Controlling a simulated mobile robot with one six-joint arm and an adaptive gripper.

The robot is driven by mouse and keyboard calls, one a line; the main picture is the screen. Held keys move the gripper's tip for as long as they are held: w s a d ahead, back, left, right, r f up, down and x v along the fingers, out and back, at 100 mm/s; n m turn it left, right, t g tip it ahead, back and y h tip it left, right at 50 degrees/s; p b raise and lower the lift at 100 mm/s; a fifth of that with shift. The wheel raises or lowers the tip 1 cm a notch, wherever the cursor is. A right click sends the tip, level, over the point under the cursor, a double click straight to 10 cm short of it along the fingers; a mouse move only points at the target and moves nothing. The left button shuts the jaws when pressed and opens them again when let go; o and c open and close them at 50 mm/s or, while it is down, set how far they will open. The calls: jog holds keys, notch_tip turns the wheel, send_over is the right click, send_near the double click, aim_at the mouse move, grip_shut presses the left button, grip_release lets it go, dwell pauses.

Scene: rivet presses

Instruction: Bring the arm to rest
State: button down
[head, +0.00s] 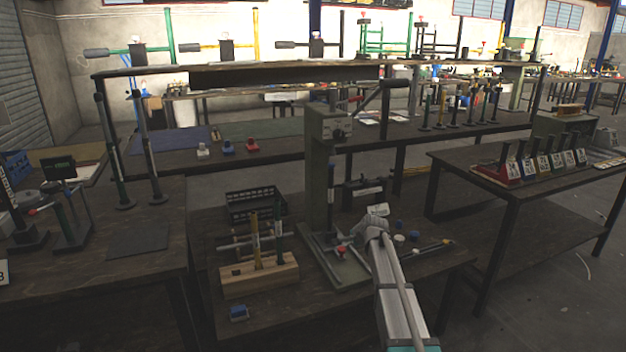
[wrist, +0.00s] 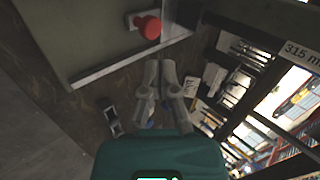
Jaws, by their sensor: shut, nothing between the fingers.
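My gripper (wrist: 160,66) shows in the wrist view with its two grey fingers close together and nothing between them. It is shut and empty. Its teal body fills the lower middle of that view. My arm (head: 397,290) rises from the bottom edge of the head view toward the tall grey-green rivet press (head: 326,165) on the middle bench. In the head view I cannot make out the fingertips clearly. In the wrist view a red round-ended part (wrist: 147,26) on the press's pale base (wrist: 90,35) lies just beyond the fingertips; I cannot tell the gap.
A wooden block with upright tools (head: 260,277), a black crate (head: 254,204) and a blue-topped small item (head: 238,313) are left of the press. Small blue and white pieces (head: 400,238) lie right of my arm. A right bench (head: 510,200) carries several tools. Floor shows between benches.

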jog(key=s+a+f+n+g+h, duration=0.1)
jog(key=s+f+n+g, duration=0.2)
jog(key=s, duration=1)
jog(key=s+n+g+h, duration=0.15)
jog(key=s+n, duration=0.45)
jog(key=s, duration=0.7)
jog(key=s+a+f+n+g, duration=0.15)
jog(key=s+n+g, duration=0.25)
jog(key=s, duration=0.9)
notch_tip(320, 180, up, 30)
jog(key=p, duration=3)
jog(key=shift+d+f, duration=0.2)
jog(key=shift+d, duration=0.05)
